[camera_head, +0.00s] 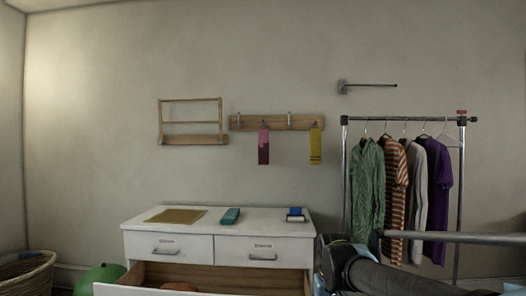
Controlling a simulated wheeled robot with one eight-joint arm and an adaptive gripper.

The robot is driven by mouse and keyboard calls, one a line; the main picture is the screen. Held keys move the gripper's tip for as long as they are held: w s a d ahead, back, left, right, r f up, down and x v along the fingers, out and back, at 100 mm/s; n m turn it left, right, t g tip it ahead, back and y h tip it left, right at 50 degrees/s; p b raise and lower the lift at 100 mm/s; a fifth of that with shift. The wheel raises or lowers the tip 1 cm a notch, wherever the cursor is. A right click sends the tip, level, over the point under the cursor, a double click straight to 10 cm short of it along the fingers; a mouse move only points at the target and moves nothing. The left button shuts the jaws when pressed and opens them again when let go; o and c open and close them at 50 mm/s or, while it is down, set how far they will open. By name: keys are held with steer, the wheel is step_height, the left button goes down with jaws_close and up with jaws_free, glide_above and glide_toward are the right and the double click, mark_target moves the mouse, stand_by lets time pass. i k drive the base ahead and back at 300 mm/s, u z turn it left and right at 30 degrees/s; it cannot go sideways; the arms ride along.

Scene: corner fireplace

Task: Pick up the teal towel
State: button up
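A folded teal towel (230,216) lies on top of the white dresser (140,221), near the middle of its top. Part of my arm crosses the lower right of the head view, in front of the dresser's right end. My gripper's fingers are not visible. Nothing touches the towel.
A tan mat or cloth (176,216) lies left of the towel, and a blue and white item (295,215) lies right. A lower drawer (150,290) is pulled out. A wicker basket (27,274) and green ball (99,279) stand left. A clothes rack (345,180) stands right.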

mark_target(231, 215)
steer(key=z, duration=0.05)
steer(key=k, duration=0.5)
steer(key=u, duration=0.9)
steer(key=i, duration=2.05)
steer(key=z, duration=0.6)
